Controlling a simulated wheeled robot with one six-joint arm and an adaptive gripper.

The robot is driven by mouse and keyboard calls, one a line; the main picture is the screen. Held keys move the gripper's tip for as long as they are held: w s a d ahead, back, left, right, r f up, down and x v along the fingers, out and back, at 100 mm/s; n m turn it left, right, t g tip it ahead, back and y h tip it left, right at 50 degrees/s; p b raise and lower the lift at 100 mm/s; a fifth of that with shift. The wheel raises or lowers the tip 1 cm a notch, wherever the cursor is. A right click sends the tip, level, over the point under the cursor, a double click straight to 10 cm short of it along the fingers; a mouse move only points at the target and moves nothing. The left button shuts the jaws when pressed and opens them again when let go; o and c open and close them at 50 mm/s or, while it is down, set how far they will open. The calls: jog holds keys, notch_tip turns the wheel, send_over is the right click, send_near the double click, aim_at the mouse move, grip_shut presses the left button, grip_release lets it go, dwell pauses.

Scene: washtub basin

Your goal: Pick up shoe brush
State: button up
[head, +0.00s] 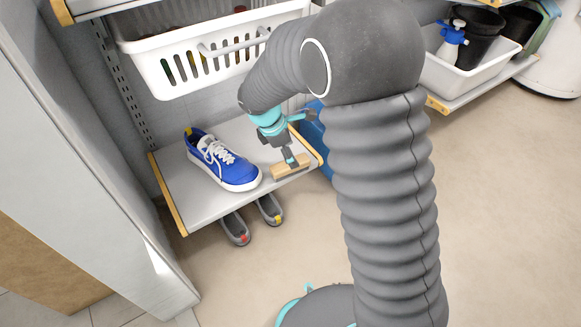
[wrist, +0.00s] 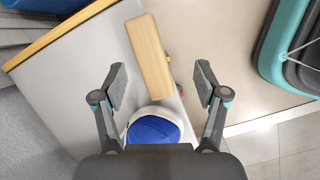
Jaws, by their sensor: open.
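The shoe brush (head: 291,167) has a pale wooden body and lies on the grey shelf (head: 192,197) near its right front edge. In the wrist view the brush (wrist: 148,57) shows as a long wooden block, slightly tilted, ahead of the fingertips and between their lines.
A blue shoe (head: 228,166) with white laces stands left of the brush; its toe (wrist: 154,130) shows below the fingers. A white basket (head: 190,60) hangs above. Grey shoes (head: 236,229) with coloured tabs are under the shelf. The floor to the right is clear.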

jog(key=shift+w+a+f+n, duration=0.55)
jog(key=shift+w+f+n, duration=0.15)
jog(key=shift+n, duration=0.5)
jog(key=shift+w+f+n, duration=0.1)
jog(key=shift+f+n, duration=0.25)
jog(key=shift+n, duration=0.05)
jog(key=shift+b+x, duration=0.95)
jog(key=shift+x, duration=2.6)
jog(key=shift+d+r, duration=0.1)
jog(key=shift+f, duration=0.25)
jog(key=shift+c, duration=0.3)
jog(key=c, duration=1.2)
jog(key=shift+c, duration=0.2)
